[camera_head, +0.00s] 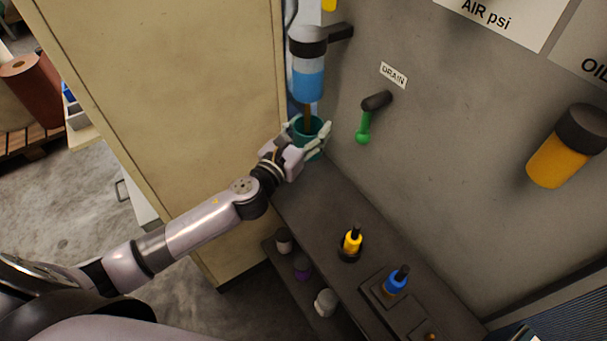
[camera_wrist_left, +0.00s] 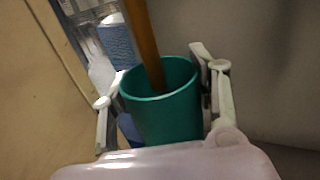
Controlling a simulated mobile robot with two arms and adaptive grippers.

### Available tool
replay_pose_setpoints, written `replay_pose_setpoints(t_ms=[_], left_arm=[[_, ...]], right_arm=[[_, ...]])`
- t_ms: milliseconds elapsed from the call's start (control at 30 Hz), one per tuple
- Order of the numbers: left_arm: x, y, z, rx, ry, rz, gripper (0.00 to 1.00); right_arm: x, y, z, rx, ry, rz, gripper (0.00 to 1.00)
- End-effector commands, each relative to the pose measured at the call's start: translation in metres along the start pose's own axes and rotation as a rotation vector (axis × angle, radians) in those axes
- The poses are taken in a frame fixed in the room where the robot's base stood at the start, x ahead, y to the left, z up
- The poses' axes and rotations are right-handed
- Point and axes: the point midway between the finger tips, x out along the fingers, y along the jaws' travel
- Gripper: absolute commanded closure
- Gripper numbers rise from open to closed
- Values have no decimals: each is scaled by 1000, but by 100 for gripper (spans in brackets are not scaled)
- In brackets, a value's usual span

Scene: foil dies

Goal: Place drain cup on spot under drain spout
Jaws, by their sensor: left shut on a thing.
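The drain cup is a green, open-topped cup (camera_head: 301,127) at the back end of the dark shelf, close to the grey wall. My left gripper (camera_head: 310,138) is shut on it, with a finger on each side. In the left wrist view the cup (camera_wrist_left: 165,110) stands upright between the fingers (camera_wrist_left: 165,90). A brown drain spout (camera_head: 308,115) comes down from the blue-filled filter bowl (camera_head: 308,78). In the left wrist view the spout (camera_wrist_left: 145,50) reaches to the cup's mouth and seems to enter it. The cup's base and the spot beneath are hidden. My right gripper is not in view.
A green-handled drain lever (camera_head: 364,125) sticks out of the wall right of the cup, below a DRAIN label (camera_head: 394,75). A beige cabinet (camera_head: 170,110) stands close on the left. Yellow (camera_head: 352,240) and blue (camera_head: 396,281) bottles stand nearer on the dark shelf (camera_head: 330,195).

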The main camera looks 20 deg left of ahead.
Motion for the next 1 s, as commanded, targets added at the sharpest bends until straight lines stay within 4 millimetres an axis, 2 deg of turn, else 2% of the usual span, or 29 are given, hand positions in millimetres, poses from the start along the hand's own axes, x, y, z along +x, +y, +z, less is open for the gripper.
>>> replay_pose_setpoints(t_ms=[67, 300, 400, 567, 800, 1000], left_arm=[[0, 0, 4, 2, 1, -28, 79], [0, -2, -42, -5, 3, -43, 79], [-1, -2, -54, -4, 3, -43, 79], [0, -2, -63, -2, 2, -43, 79], [-1, -1, -96, -3, 3, -41, 79], [-1, -1, -94, 0, 2, -43, 79]], right_arm=[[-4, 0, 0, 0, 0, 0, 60], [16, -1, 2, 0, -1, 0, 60], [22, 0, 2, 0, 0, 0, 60], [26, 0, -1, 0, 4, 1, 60], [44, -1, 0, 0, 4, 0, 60], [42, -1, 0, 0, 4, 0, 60]])
